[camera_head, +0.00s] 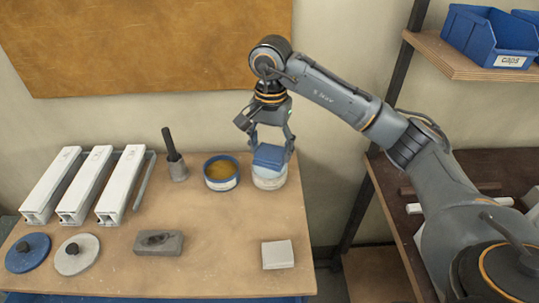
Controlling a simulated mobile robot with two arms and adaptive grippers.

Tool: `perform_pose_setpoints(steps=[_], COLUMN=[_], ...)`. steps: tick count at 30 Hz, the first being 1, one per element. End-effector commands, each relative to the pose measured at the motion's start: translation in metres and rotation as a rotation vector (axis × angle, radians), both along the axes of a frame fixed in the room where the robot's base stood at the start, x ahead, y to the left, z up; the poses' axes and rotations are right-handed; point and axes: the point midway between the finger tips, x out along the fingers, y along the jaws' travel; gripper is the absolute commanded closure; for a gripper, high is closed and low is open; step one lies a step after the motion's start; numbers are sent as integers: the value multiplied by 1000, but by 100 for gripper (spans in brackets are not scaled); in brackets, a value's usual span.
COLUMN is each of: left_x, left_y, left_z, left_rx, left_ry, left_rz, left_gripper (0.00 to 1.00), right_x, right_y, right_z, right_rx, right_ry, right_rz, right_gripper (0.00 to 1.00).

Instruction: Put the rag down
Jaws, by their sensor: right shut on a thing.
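My right gripper (272,142) points down at the back right of the bench and is shut on a blue folded rag (268,157). The rag is directly over a round whitish tub (270,181) and hides most of its top. I cannot tell whether the rag touches the tub's rim. The wooden bench top (215,240) lies below. My left gripper is not in view.
An open blue-banded tin (221,176) stands close left of the tub. White profiles (88,185), a blue lid (28,252), a whitish lid (77,255), a grey block (158,243) and a pale block (278,254) lie around. The front middle is clear.

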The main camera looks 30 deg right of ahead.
Motion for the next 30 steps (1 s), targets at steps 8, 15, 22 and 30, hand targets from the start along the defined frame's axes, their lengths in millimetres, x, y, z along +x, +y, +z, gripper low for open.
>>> perform_pose_setpoints(steps=[8,15,22,30], left_x=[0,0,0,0], left_y=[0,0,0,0], left_z=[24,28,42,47], left_rx=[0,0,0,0], left_ry=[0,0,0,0], left_rz=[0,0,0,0], left_gripper=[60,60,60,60], right_x=[48,65,68,70], right_y=[-23,-31,-33,-34], right_z=[-41,-64,-83,-101], right_rx=[1,1,2,-1], right_ry=[3,-2,4,-3], right_rz=[-1,3,4,4], right_gripper=[60,60,60,60])
